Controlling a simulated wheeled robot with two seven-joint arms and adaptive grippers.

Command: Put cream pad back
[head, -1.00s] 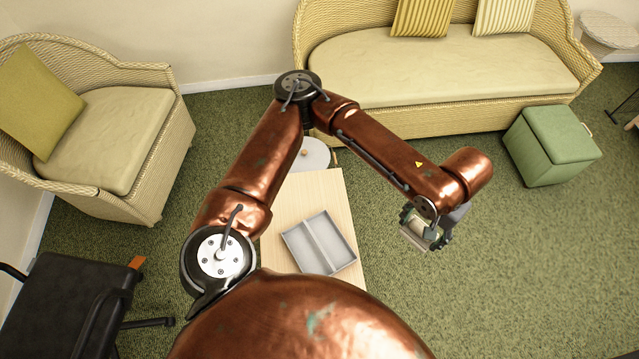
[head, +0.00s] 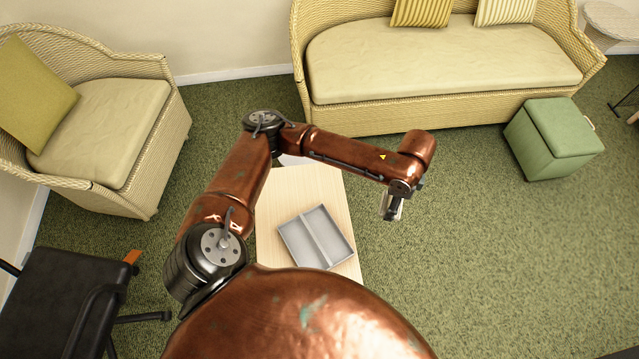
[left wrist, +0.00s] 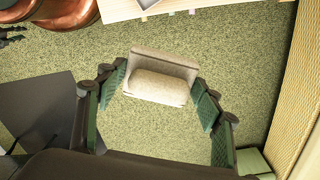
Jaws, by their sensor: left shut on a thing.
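My left gripper (head: 392,207) is raised over the floor, just right of the light wooden table. In the left wrist view, its green-padded fingers (left wrist: 160,88) are shut on the cream pad (left wrist: 157,87), a rounded pale block with a flat grey-beige back. The pad is held by its two sides. In the head view the pad is small and mostly hidden by the gripper. A grey tray (head: 325,235) with a divider and two compartments lies on the table (head: 283,190). Both compartments look empty. My right gripper is not in view.
A wicker sofa (head: 440,65) stands at the back, and a green ottoman (head: 552,139) at its right end. A wicker armchair (head: 110,125) is at the left, a black chair (head: 65,310) at the lower left. Green carpet (head: 500,270) is clear right of the table.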

